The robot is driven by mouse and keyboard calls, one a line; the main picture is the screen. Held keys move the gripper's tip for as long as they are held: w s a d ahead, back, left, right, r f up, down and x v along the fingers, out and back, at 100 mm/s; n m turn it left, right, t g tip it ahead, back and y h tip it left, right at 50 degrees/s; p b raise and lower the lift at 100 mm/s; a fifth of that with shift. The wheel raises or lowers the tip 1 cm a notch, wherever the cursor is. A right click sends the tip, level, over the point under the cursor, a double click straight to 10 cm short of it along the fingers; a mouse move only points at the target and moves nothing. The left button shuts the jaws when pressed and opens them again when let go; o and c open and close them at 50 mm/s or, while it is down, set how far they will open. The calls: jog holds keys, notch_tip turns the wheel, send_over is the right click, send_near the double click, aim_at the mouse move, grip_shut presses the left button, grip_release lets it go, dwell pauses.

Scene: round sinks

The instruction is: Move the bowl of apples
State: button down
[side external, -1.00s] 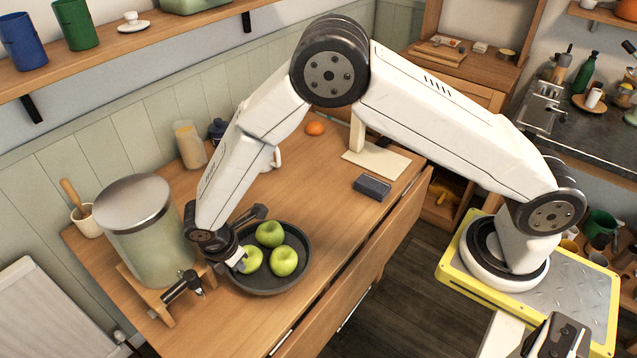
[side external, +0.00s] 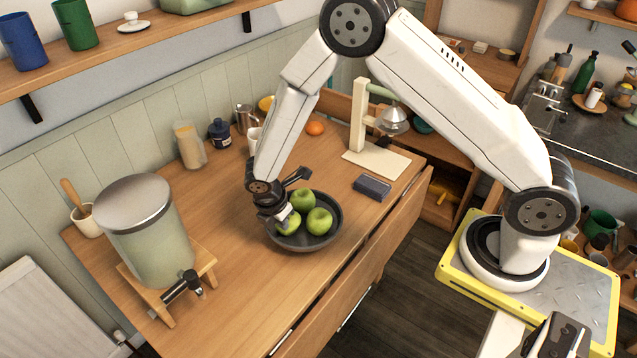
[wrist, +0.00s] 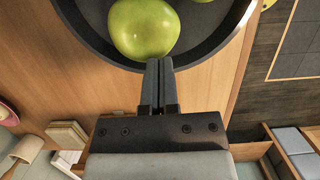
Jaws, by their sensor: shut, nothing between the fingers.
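A dark grey bowl (side external: 325,238) holds three green apples (side external: 319,222) and sits on the wooden table. My gripper (side external: 284,212) is at the left side of the bowl, with its tip near the leftmost apple. In the wrist view my gripper (wrist: 159,66) has its two fingers shut together, with nothing seen between them. The fingertips overlap the bowl's rim (wrist: 92,40), close to a green apple (wrist: 143,28). Whether they touch the rim or the apple I cannot tell.
A drink dispenser (side external: 150,235) on a wooden stand is left of the bowl. A cream stand (side external: 358,125) and a dark blue box (side external: 371,187) are to the right. Jars, a cup and an orange (side external: 315,128) line the back. The table's front left is clear.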

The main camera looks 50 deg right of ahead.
aim_at(300, 210)
jog(key=d, duration=0.6)
jog(key=shift+a+r, duration=0.1)
jog(key=v, duration=0.9)
jog(key=shift+r, duration=0.4)
jog(key=shift+a, duration=0.1)
jog(key=s+d+r+m+t+y, duration=0.1)
jog(key=s+r+m, duration=0.2)
jog(key=s+m, duration=0.4)
jog(key=s+d+r+m+t+y, duration=0.1)
jog(key=s+d+r+m, duration=0.1)
jog(key=s+m, duration=0.4)
jog(key=shift+s+r+m+t+y, duration=0.35)
jog(key=shift+r+m, duration=0.5)
jog(key=shift+m, duration=1.65)
